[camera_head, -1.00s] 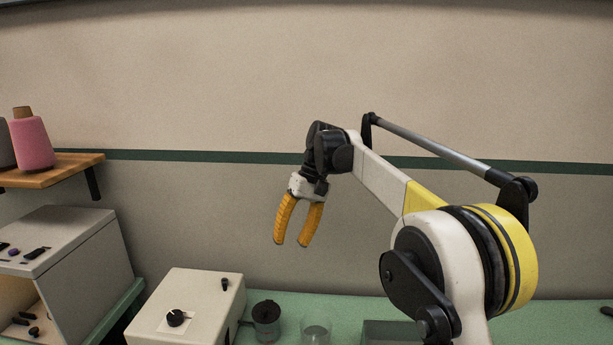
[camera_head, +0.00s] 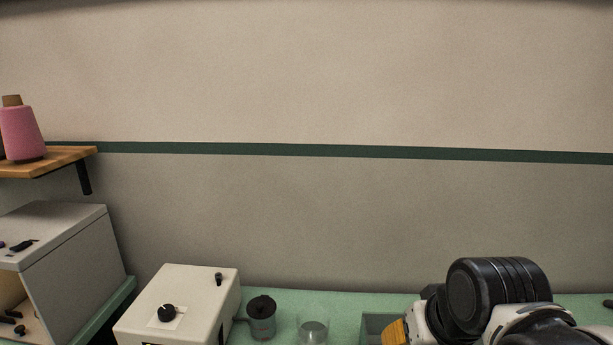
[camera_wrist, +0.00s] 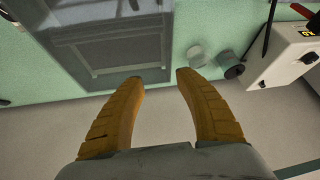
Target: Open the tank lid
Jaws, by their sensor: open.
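A small dark canister (camera_head: 261,325) with a black lid (camera_head: 261,303) stands on the green bench; it looks like the tank, and its lid appears shut. The canister also shows in the wrist view (camera_wrist: 229,64), at upper right. My gripper (camera_wrist: 160,79) is open with nothing between its orange fingers. In the head view one orange finger (camera_head: 396,331) shows at the bottom, right of the canister and apart from it; the rest is hidden or out of frame.
A clear glass cup (camera_head: 313,330) stands between the canister and the grey container (camera_head: 374,325). A white control box (camera_head: 205,290) with a black knob is left of the canister. A shelf (camera_head: 55,162) holds a pink yarn cone (camera_head: 22,133).

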